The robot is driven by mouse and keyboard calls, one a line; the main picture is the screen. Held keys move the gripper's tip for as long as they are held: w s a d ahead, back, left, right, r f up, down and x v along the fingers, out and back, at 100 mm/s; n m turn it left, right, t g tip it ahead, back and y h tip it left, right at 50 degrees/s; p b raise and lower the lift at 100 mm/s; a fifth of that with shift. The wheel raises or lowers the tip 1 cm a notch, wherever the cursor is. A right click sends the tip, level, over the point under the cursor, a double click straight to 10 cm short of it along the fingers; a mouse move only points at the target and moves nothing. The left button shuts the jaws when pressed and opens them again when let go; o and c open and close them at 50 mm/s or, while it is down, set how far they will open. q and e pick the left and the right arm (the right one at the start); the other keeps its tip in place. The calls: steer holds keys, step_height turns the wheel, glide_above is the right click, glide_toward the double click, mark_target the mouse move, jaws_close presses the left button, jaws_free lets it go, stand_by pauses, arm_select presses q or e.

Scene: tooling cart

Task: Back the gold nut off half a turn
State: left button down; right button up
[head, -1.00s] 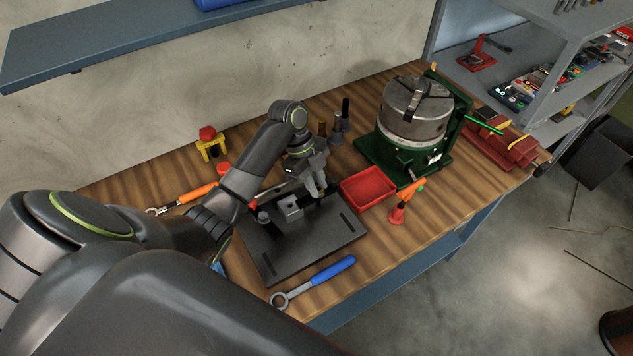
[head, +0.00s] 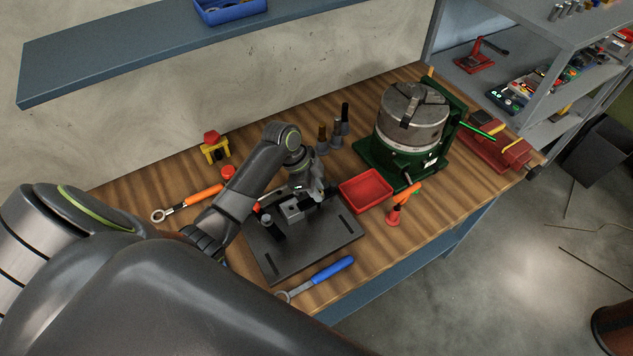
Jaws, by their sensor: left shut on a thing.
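My left gripper (head: 314,191) is low over the back right part of the black fixture plate (head: 318,247), fingers downward. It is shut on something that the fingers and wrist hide. I cannot make out the gold nut; that part of the plate is covered by the gripper. A grey block (head: 292,211) and a dark post with a grey top (head: 270,224) stand on the plate to the left of the gripper. My right gripper is out of view.
A red tray (head: 366,190) stands right of the gripper, with a green chuck machine (head: 408,135) behind it. A blue-handled wrench (head: 325,273) lies in front of the plate; an orange-handled one (head: 188,203) lies left. Several small posts (head: 337,132) stand behind.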

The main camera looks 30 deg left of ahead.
arm_select(q)
steer(key=n+t, duration=0.1)
steer(key=n, duration=0.1)
steer(key=shift+d+r+n+y, duration=0.1)
steer(key=shift+n+y, duration=0.2)
steer(key=shift+n, duration=0.1)
steer(key=n, duration=0.2)
steer(key=shift+s+n+t+y, duration=0.1)
steer(key=shift+n+t+y, duration=0.3)
steer(key=n, duration=0.1)
steer(key=n+y, duration=0.1)
steer(key=n, duration=0.3)
steer(key=shift+d+t+y, duration=0.25)
steer(key=shift+t+y, duration=0.15)
steer(key=n+y, duration=0.1)
steer(key=n, duration=0.3)
steer(key=shift+d+n+y, duration=0.1)
steer(key=shift+n+y, duration=0.3)
steer(key=shift+d+n+y, duration=0.1)
steer(key=shift+n+y, duration=0.6)
steer(key=shift+n, duration=1.2)
steer(key=c, duration=1.5)
jaws_free()
steer(key=shift+c, duration=0.2)
